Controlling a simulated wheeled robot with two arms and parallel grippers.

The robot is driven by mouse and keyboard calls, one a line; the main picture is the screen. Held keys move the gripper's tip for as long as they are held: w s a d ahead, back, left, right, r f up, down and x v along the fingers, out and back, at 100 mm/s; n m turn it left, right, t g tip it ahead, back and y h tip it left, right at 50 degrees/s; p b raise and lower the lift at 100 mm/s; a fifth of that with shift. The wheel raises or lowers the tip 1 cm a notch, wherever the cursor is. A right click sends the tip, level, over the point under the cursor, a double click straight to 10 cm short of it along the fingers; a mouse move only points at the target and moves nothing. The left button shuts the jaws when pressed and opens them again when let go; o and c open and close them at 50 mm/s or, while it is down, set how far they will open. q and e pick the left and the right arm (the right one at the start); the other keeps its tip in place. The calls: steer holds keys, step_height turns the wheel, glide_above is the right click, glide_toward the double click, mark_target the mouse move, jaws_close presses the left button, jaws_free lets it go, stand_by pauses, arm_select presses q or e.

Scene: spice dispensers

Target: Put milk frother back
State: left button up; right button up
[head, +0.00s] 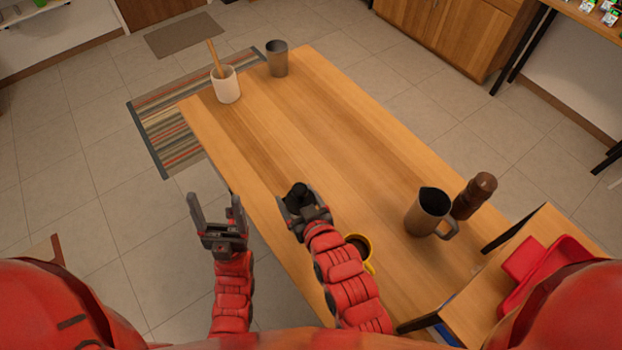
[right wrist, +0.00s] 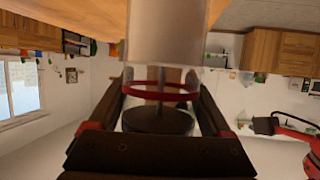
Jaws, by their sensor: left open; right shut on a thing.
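My right gripper (head: 303,202) is over the near left edge of the wooden table, shut on a dark-topped thing that I take to be the milk frother (head: 297,188). In the right wrist view the frother shows a black round part (right wrist: 158,121) between the fingers, a thin rod, a red ring and a pale grey cylinder. Its lower part is hidden in the head view, and I cannot tell whether it touches the table. My left gripper (head: 215,205) is open and empty, left of the table edge, over the floor.
On the table (head: 330,120) stand a white cup with a wooden stick (head: 227,86), a grey cup (head: 277,60), a grey pitcher (head: 427,212), a brown grinder (head: 474,196) and a yellow mug (head: 369,250). A wooden stand with a red tray (head: 545,270) is at right. The table's middle is clear.

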steer(key=shift+w+f+b, duration=0.15)
steer(key=shift+w+b, duration=0.2)
steer(key=shift+b, duration=0.05)
steer(key=w+d+f, duration=0.1)
steer(key=w+f, duration=0.1)
steer(key=w, duration=0.5)
steer(key=w+d+f, duration=0.1)
steer(key=w+f, duration=0.1)
steer(key=w, duration=0.5)
steer(key=shift+w+d+f+p, duration=0.15)
steer(key=shift+w+f+p, duration=0.15)
steer(key=shift+w+p, duration=0.1)
steer(key=shift+f, duration=0.15)
steer(key=o, duration=1.5)
